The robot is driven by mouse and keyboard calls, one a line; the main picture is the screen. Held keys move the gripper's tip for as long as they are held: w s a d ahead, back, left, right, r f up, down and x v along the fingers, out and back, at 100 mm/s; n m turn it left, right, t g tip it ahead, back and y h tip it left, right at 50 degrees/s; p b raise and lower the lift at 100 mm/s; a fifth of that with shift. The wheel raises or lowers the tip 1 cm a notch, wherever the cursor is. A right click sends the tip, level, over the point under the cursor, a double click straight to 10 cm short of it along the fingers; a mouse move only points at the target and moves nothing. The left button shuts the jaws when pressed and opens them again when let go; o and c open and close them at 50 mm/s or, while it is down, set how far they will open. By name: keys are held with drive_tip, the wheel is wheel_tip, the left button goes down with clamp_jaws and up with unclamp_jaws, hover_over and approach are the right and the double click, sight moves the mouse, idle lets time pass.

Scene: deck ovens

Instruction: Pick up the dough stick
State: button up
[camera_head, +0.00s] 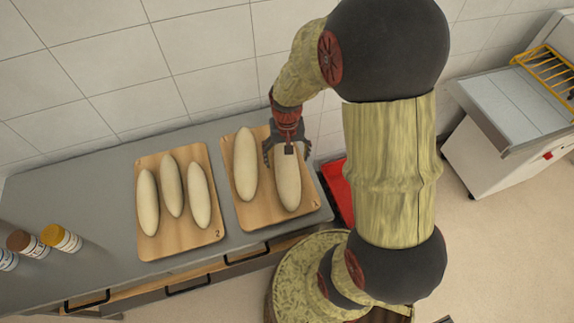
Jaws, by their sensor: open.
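Several pale dough sticks lie on two wooden boards on the grey counter. The right board (266,218) holds two: a left dough stick (246,165) and a right dough stick (288,188). The left board (180,241), marked 2, holds a left stick (148,203), a middle stick (172,186) and a right stick (199,196). My gripper (287,158) is open over the upper part of the right stick on the right board, with a finger on each side of it. The gripper hides that stick's far end. I cannot tell whether the fingers touch it.
Jars with yellow (61,238) and brown (27,243) lids stand on the counter (90,205) at the left. A tiled wall (120,60) rises behind. A red container (340,188) is right of the counter. A white machine (507,140) with a yellow rack stands at the far right.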

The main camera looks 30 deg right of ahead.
sight(287, 164)
wheel_tip(287, 164, down, 2)
drive_tip(key=shift+f, duration=0.1)
drive_tip(key=f, duration=0.1)
drive_tip(key=f+b, duration=0.1)
drive_tip(key=f, duration=0.3)
drive_tip(key=shift+w+d+f+b, duration=0.2)
drive_tip(key=shift+w+f+b, duration=0.05)
drive_tip(key=shift+w+b, duration=0.1)
drive_tip(key=c, duration=1.6)
